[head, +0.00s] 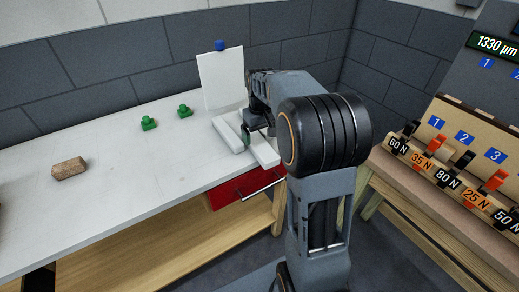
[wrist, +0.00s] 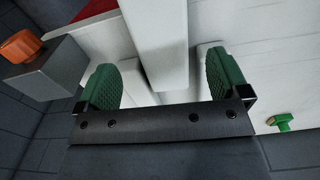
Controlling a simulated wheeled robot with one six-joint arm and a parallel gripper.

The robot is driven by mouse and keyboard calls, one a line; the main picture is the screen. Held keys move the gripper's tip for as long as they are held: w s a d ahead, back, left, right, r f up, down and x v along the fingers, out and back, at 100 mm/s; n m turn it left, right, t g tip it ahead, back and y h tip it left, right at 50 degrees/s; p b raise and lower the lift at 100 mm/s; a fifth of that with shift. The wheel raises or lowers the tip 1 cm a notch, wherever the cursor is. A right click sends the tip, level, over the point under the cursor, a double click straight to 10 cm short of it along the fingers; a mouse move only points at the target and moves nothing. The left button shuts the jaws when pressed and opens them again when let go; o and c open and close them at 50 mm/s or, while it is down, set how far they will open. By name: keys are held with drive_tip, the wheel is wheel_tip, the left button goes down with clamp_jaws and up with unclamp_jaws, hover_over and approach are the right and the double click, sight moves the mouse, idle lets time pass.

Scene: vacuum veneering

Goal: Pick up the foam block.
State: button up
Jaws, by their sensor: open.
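A long white block (wrist: 158,45), which looks like the foam block, runs between the fingers of my gripper (wrist: 163,82) in the wrist view. The two green ribbed finger pads stand apart on either side of it, with gaps visible; I cannot tell how deep it lies between them. In the head view my gripper (head: 247,133) is low over white pieces at the table's right end, and my arm hides part of them. One white piece (head: 228,134) lies left of the gripper and another (head: 263,151) lies in front of it.
On the white table (head: 120,205) are a brown block (head: 69,168) and two green pieces (head: 148,123). An upright white sheet (head: 221,80) stands behind the gripper. A red drawer (head: 238,188) is under the table edge. A bench with labelled clamps (head: 447,176) is at right.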

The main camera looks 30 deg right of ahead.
sight(260, 144)
drive_tip(key=shift+a+f, duration=0.1)
drive_tip(key=shift+f, duration=2.7)
drive_tip(key=c, duration=1.1)
drive_tip(key=shift+o, duration=0.2)
drive_tip(key=shift+r, duration=0.1)
